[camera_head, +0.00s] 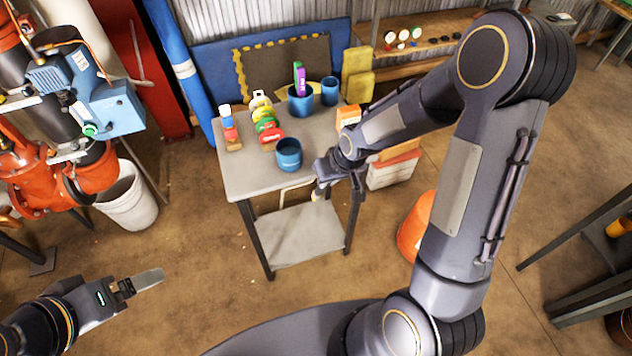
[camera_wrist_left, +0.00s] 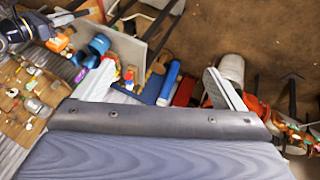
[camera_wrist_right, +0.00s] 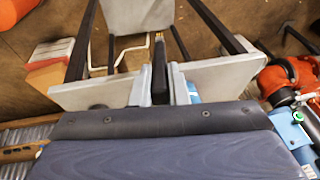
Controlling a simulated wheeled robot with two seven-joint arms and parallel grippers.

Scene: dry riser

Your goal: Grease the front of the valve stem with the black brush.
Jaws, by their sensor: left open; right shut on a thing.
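My right gripper (camera_head: 322,182) is at the front right edge of the small grey table. In the right wrist view its fingers (camera_wrist_right: 160,88) are shut on the black brush (camera_wrist_right: 159,68), whose small pale tip points away from the wrist. My left gripper (camera_head: 146,281) is at lower left, over bare floor, open and empty. The red valve and pipe assembly (camera_head: 95,165) stands at the far left. Its red part also shows in the right wrist view (camera_wrist_right: 272,82). I cannot pick out the valve stem with certainty.
A blue and grey box (camera_head: 115,104) is mounted by the pipes. A white bucket (camera_head: 128,200) stands below. An orange bucket (camera_head: 412,228) is near my right arm. Floor between is clear.

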